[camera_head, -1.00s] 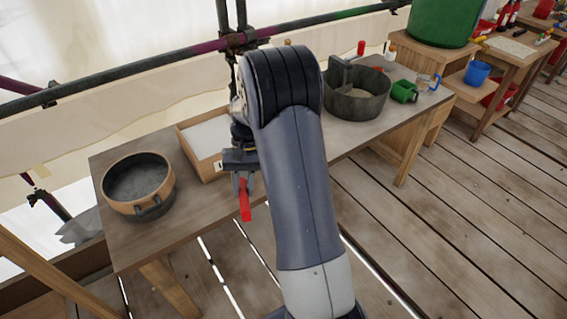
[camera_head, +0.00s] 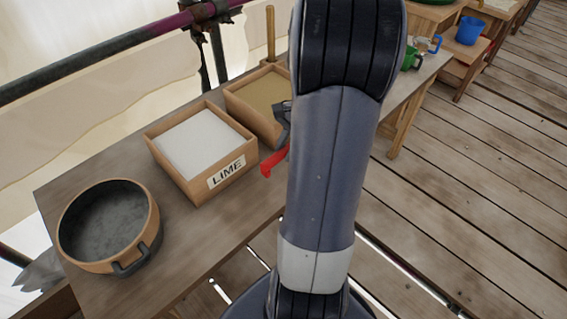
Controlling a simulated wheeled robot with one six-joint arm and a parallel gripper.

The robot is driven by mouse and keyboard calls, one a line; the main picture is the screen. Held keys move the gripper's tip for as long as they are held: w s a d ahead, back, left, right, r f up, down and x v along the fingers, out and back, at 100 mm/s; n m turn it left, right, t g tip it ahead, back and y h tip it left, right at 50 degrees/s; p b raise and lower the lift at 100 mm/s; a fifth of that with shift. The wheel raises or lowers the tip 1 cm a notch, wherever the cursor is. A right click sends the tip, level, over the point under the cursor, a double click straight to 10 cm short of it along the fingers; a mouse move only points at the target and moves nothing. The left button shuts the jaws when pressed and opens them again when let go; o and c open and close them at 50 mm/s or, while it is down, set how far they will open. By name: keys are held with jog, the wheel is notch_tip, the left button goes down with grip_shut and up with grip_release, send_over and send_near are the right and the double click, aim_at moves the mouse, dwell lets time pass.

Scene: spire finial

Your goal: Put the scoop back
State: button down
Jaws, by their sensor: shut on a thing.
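My gripper (camera_head: 284,128) shows only in part, just left of my arm, above the bench's front side near the sand box. It is shut on a red thing (camera_head: 272,163), which looks like the scoop; its red end sticks out down and to the left. The rest of the scoop and most of the jaws are hidden behind my arm. A wooden box labelled LIME (camera_head: 229,174), filled with white powder, stands left of the gripper. A second wooden box with tan sand (camera_head: 259,93) stands behind it, partly hidden by my arm.
A round, tan-rimmed pan (camera_head: 148,205) with dark handles stands at the bench's left end. A wooden post (camera_head: 270,35) rises behind the sand box. Scaffold tubes (camera_head: 110,48) run behind the bench. A green mug (camera_head: 409,59) stands to the right. The bench (camera_head: 190,235) is bare in front of the LIME box.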

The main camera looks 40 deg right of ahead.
jog(key=shift+f+b, duration=0.35)
jog(key=shift+f, duration=2.75)
jog(key=shift+f, duration=0.1)
jog(key=c, duration=1.2)
grip_release()
jog(key=p+v, duration=0.1)
jog(key=v, duration=1.1)
